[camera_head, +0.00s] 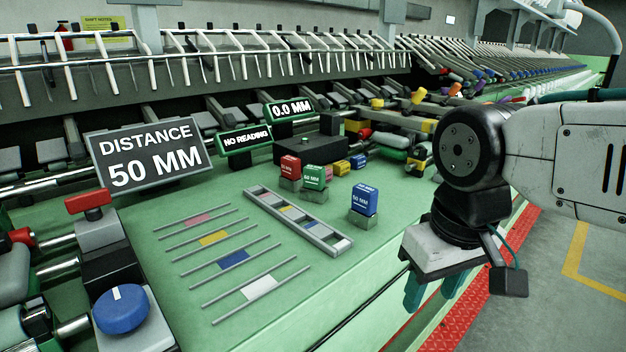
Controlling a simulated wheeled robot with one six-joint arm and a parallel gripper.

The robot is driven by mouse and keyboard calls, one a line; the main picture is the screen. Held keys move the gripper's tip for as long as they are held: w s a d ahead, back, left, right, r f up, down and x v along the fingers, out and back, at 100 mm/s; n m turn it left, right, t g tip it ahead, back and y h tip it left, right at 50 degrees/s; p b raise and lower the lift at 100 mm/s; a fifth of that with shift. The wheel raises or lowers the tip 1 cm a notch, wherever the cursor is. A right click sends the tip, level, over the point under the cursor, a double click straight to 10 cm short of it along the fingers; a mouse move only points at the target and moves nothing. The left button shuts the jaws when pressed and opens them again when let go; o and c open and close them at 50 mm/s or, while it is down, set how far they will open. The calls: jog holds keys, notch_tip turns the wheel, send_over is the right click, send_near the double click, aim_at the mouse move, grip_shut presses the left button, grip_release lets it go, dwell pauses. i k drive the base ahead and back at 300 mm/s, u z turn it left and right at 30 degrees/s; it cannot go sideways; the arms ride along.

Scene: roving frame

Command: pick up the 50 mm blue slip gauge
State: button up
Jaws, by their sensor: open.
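A blue slip gauge (365,199) with white lettering, which looks like 50 MM, stands upright on a small grey block on the green bench top (330,285). My gripper (431,292) hangs with its teal fingers down, to the right of and nearer than the blue gauge, around the bench's front edge. The fingers are apart and nothing shows between them. The gripper is clear of the gauge in the picture. The fingertips are partly hidden.
Red (290,167) and green (315,176) gauges stand left of the blue one, with smaller coloured blocks behind. A grey slotted rack (298,222) lies left. A sign (150,155) reads DISTANCE 50 MM; displays show NO READING (243,139) and 0.0 MM (289,108). A blue knob (120,309) is front left.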

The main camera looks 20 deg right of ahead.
aim_at(363, 213)
jog(key=k, duration=0.5)
jog(key=z, duration=1.1)
jog(key=i, duration=0.65)
jog(key=u, duration=1.25)
